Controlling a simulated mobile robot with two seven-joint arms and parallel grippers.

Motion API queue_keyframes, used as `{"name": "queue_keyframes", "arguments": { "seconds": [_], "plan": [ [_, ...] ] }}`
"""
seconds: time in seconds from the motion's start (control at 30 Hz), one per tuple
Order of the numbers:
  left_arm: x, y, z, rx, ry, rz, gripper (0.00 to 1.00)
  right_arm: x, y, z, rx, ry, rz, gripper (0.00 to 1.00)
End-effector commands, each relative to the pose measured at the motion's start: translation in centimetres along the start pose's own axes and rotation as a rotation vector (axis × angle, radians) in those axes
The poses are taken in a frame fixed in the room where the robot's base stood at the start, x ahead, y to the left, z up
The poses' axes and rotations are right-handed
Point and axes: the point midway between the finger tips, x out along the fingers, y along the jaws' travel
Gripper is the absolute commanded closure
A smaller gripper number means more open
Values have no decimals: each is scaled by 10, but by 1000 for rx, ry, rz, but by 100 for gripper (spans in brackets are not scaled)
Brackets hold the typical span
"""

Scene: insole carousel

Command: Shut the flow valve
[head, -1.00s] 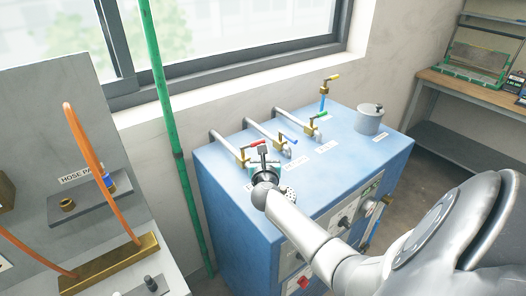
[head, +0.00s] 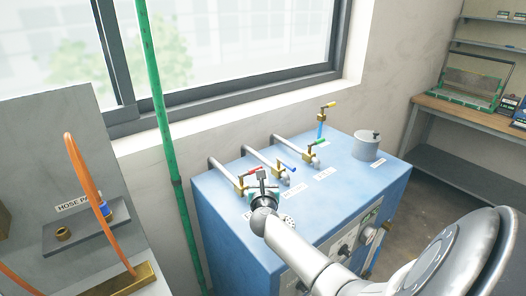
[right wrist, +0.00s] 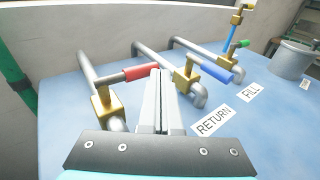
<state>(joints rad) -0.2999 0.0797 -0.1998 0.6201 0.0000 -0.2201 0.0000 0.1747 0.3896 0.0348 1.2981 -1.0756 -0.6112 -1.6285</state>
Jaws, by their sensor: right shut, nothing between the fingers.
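Several brass valves with coloured lever handles stand on pipes on a blue cabinet (head: 232,215). The nearest valve (right wrist: 103,104) has a red handle (right wrist: 146,72), which also shows in the head view (head: 254,170). This handle points right, across its pipe. The label for this valve is hidden, so I cannot tell from it which is the flow valve. My right gripper (head: 262,181) is shut and empty, its fingertips (right wrist: 160,78) just right of the red handle's end; I cannot tell if they touch. My left gripper is out of view.
A blue-handled valve (right wrist: 216,73) sits close right of my fingers, near the RETURN label (right wrist: 213,122). Green (head: 319,142) and yellow (head: 328,105) handles stand farther back, beside a grey pot (head: 366,148). A green pipe (head: 165,130) rises left of the cabinet.

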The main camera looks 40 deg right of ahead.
Motion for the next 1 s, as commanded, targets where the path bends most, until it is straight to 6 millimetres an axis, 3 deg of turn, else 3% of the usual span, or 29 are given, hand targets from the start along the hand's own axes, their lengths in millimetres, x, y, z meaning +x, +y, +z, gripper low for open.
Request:
{"name": "queue_keyframes", "arguments": {
  "seconds": [0.4, 0.7, 1.0],
  "plan": [
    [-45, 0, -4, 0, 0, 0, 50, -11, 1, 90, -1, -4, 3, 100],
    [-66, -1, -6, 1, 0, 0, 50, -19, 1, 158, -1, -5, 2, 100],
    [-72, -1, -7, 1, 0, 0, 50, -24, 1, 191, -2, -1, 2, 100]
  ]
}}
